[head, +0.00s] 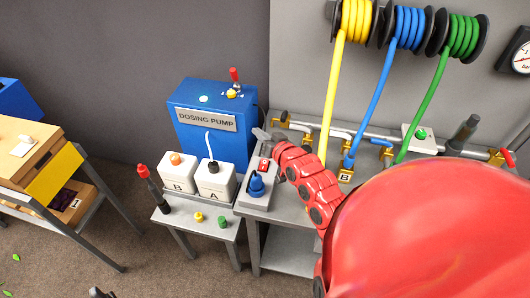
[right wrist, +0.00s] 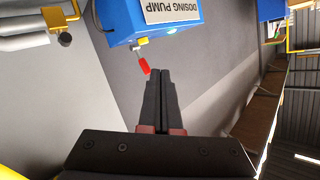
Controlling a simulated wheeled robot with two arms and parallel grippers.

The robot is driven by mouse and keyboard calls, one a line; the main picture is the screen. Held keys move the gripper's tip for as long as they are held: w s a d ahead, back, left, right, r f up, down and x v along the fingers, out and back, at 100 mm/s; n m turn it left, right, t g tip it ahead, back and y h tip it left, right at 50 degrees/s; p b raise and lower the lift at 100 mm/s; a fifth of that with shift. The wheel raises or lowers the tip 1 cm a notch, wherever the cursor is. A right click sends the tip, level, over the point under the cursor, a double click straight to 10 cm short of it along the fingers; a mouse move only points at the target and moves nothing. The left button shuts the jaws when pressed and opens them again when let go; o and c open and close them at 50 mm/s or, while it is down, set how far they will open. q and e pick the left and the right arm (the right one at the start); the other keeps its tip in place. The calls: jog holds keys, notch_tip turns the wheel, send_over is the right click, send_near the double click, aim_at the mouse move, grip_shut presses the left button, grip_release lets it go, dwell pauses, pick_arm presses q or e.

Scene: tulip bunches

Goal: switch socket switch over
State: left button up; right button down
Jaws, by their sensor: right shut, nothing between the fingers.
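The socket block (head: 248,201) is a light box at the front left corner of the grey bench, with a red rocker switch (head: 264,165) at its far end and a blue plug (head: 257,184) nearer me. I cannot tell which way the rocker is tipped. My right gripper (head: 258,134) is just behind and above the switch in the head view, apart from it as far as I can see. In the right wrist view, its fingers (right wrist: 160,72) are shut and empty. A small dark tip at the bottom edge, perhaps my left gripper (head: 100,293), is mostly out of frame.
The blue dosing pump (head: 213,145) stands behind, its red-tipped lever (right wrist: 143,66) near my fingers in the wrist view. White boxes B (head: 177,185) and A (head: 214,192) stand on a small table left of the socket. Pipes (head: 310,128) and hanging hoses (head: 333,95) are to the right.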

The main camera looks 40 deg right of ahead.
jog(key=s+f+g, duration=0.2)
jog(key=s+a+f+n+g+y, duration=0.1)
jog(key=f, duration=0.1)
jog(key=shift+s+g, duration=0.4)
jog(key=b, duration=0.6)
send_over(267, 166)
jog(key=f, duration=0.4)
jog(key=a+f, duration=0.1)
jog(key=f, duration=0.2)
jog(key=shift+s+f, duration=0.1)
jog(key=shift+s, duration=0.2)
jog(key=shift+w+d+f+b, duration=0.15)
jog(key=shift+d+f+b, duration=0.05)
jog(key=shift+f+b, duration=0.2)
jog(key=shift+f, duration=0.15)
dwell(0.5)
jog(key=shift+w+d+f+b, duration=0.1)
jog(key=shift+d+f+b, duration=0.1)
jog(key=shift+b, duration=0.1)
jog(key=shift+w+f+b, duration=0.1)
jog(key=shift+f+b, duration=0.2)
jog(key=shift+f, duration=0.1)
dwell(0.6)
jog(key=shift+r, duration=0.15)
